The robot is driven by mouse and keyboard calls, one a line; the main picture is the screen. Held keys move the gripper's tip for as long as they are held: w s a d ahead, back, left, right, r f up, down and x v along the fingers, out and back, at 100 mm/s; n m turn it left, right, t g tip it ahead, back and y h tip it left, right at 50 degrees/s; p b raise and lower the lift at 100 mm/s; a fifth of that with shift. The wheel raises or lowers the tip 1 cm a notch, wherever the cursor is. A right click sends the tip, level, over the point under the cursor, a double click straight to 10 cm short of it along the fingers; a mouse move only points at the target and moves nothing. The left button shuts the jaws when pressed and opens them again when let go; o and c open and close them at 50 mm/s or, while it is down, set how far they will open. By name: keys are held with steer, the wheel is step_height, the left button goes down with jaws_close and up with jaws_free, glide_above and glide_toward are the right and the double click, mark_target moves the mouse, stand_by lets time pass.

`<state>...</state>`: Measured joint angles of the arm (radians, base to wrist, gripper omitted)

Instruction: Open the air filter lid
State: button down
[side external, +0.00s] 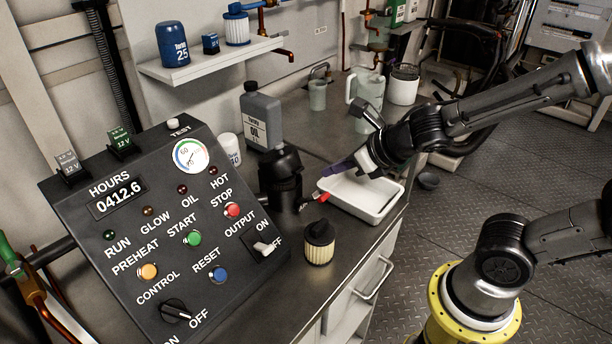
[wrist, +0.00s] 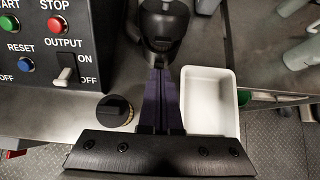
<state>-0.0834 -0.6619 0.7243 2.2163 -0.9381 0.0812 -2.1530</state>
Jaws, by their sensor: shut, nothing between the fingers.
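A black canister (side external: 280,182), which looks like the air filter housing, stands on the counter to the right of the control panel. Its rounded top, apparently the lid (side external: 279,158), sits on the body. A short spout with a red tip (side external: 323,196) sticks out at its right. In the wrist view the black housing (wrist: 164,28) is at the top middle, just beyond my fingertips. My gripper (side external: 327,171) is shut and empty, with dark purple fingers pointing at the housing from the right. In the wrist view the fingers (wrist: 160,72) lie together; contact with the housing cannot be told.
A white tray (side external: 398,204) lies under and beside my gripper. A pale filter with a black cap (side external: 319,243) stands in front of the housing. The control panel (side external: 110,235) is close on the left. A grey oil bottle (side external: 262,118) and jugs stand behind.

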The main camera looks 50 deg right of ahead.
mark_target(293, 164)
steer(key=shift+w+r+x, duration=0.15)
steer(key=shift+x, duration=2.1)
steer(key=shift+w+r+x, duration=0.1)
steer(key=shift+x, duration=2.15)
steer(key=shift+r, duration=0.1)
steer(key=shift+w+r, duration=0.4)
steer(key=shift+r, duration=0.45)
steer(key=shift+w+r, duration=0.35)
steer(key=shift+r, duration=0.45)
steer(key=shift+w+r, duration=0.9)
steer(key=shift+r, duration=0.25)
steer(key=shift+r, duration=0.1)
steer(key=v, duration=0.7)
steer(key=shift+s, duration=0.2)
